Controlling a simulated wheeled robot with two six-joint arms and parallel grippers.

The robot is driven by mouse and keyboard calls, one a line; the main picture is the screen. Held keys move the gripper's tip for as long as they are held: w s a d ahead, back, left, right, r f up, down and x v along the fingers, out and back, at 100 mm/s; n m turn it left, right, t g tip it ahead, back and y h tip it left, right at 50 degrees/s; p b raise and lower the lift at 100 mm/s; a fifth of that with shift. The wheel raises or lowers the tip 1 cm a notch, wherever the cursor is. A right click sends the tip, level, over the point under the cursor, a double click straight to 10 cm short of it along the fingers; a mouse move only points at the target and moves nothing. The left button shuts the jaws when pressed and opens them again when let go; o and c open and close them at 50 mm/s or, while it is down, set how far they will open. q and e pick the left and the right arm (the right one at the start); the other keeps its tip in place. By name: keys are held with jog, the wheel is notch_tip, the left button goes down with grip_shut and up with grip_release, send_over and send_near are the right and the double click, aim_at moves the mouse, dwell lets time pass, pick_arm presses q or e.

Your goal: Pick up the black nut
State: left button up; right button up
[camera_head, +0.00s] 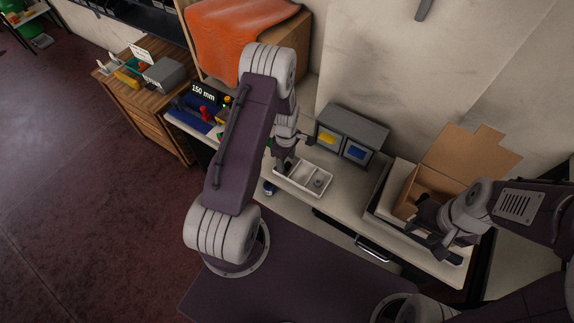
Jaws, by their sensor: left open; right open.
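A white divided tray (303,178) stands on the pale table near the middle of the view. A small dark grey round piece (318,183) lies in its right compartment; it may be the black nut, but it is too small to be sure. My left gripper (281,168) is open, pointing down at the tray's left end; my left arm hides part of the table to its left. My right gripper (424,226) is open, at the front of the open cardboard box (431,176) on the right, apart from the white tray.
A grey bin unit (350,136) with a yellow and a blue item stands behind the tray. A drawer handle (372,250) shows at the table's front. Some table is clear right of the tray.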

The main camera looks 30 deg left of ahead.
aim_at(288, 164)
pick_arm(q)
jog(key=shift+w+f, duration=0.15)
jog(key=shift+f, duration=0.7)
grip_shut()
jog(key=shift+r, duration=0.1)
jog(key=r, duration=0.4)
jog(key=shift+d+r, duration=0.2)
jog(key=shift+d, duration=0.15)
jog(key=d+r+b, duration=0.1)
jog(key=d+r, duration=0.5)
jog(key=d, duration=0.5)
jog(key=shift+w+r, duration=0.15)
jog(key=shift+r, duration=0.1)
